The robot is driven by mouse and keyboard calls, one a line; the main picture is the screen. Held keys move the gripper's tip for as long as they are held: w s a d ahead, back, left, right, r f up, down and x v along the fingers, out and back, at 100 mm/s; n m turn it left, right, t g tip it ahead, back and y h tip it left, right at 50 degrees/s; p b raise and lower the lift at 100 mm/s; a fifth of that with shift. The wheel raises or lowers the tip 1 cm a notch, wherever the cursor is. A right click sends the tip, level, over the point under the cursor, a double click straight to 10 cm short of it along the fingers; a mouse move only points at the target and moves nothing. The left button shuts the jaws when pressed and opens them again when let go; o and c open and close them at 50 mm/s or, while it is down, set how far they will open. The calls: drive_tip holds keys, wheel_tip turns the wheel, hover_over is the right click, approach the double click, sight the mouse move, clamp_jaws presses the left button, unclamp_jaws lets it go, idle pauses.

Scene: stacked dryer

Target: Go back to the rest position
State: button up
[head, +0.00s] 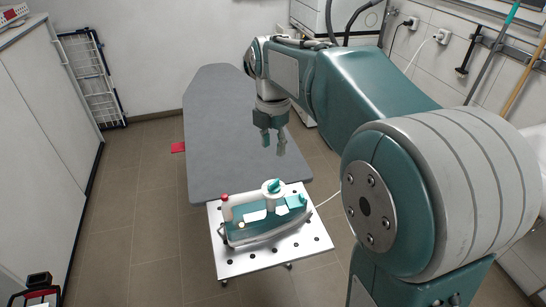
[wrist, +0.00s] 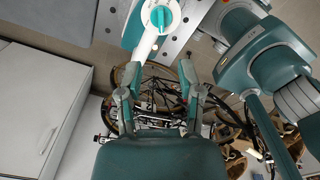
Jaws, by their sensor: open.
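My gripper (head: 273,146) hangs pointing down over the grey ironing board in the head view. Its fingers are apart with nothing between them. In the wrist view the two fingers of my gripper (wrist: 160,85) are also spread and empty. The stacked dryer cannot be clearly made out; a white appliance (head: 308,16) shows partly at the top of the head view, behind my arm.
The ironing board (head: 215,150) stands below my gripper. A teal and white iron (head: 262,228) rests on the perforated white plate (head: 228,268) at its near end. A white cabinet (head: 40,110) lines the left. Tiled floor (head: 130,190) between is clear.

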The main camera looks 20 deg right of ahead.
drive_tip(key=shift+r, duration=0.2)
drive_tip(key=shift+s, duration=0.1)
drive_tip(key=s+f+m+t, duration=0.2)
drive_tip(key=s+m+t, duration=0.3)
drive_tip(key=s+m, duration=1.5)
drive_tip(key=m, duration=0.3)
drive_tip(key=shift+s+f+m+t, duration=0.3)
drive_tip(key=shift+s+f+m, duration=0.1)
